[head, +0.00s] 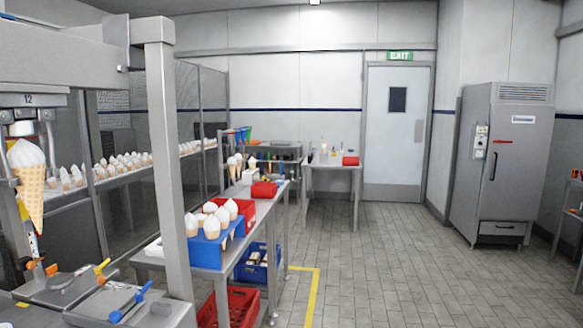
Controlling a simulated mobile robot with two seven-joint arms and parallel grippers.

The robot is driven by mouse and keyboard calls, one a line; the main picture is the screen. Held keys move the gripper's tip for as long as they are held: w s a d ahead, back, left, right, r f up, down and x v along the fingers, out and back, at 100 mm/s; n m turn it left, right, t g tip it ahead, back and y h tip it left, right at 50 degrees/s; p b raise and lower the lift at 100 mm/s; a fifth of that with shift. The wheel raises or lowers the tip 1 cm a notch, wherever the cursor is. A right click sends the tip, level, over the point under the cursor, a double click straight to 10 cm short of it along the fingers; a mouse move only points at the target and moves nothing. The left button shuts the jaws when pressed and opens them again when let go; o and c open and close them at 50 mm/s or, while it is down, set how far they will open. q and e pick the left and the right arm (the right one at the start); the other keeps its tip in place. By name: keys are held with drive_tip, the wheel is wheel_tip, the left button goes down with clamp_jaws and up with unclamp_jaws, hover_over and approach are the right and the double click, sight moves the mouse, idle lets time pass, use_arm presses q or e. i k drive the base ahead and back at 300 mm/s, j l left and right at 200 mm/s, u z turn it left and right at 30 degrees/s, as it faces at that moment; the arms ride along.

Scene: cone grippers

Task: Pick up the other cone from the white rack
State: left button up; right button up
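None of my grippers shows in the head view. A white-topped cone (30,185) hangs point down at the far left, under a machine head marked 12. A blue rack (208,252) on the near end of the steel table holds several white-topped cones (222,216). Farther along the table, a few small cones (238,165) stand upright by a small white block (249,177); I cannot tell whether this is the white rack. Another white object (153,247) lies partly hidden behind the grey post.
The grey post (169,170) blocks part of the left side. A conveyor (140,163) behind it carries many cones. Red (243,306) and blue (257,266) crates sit under the table. A steel cabinet (500,165) stands at right. The tiled floor (400,265) in the middle is clear.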

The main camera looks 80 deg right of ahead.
sight(253, 162)
drive_tip(key=z, duration=2.35)
drive_tip(key=i+l+z, duration=0.15)
drive_tip(key=i+z, duration=0.3)
drive_tip(key=i, duration=3.3)
drive_tip(key=i+l, duration=0.1)
drive_tip(key=i, duration=0.35)
drive_tip(key=i+u, duration=0.15)
drive_tip(key=i, duration=0.35)
drive_tip(key=i+l, duration=0.2)
drive_tip(key=i, duration=0.25)
drive_tip(key=i+l+u, duration=0.1)
drive_tip(key=i+u, duration=0.3)
drive_tip(key=i+l+u, duration=0.15)
drive_tip(key=u, duration=0.25)
drive_tip(key=i+l+u, duration=0.6)
drive_tip(key=u, duration=0.2)
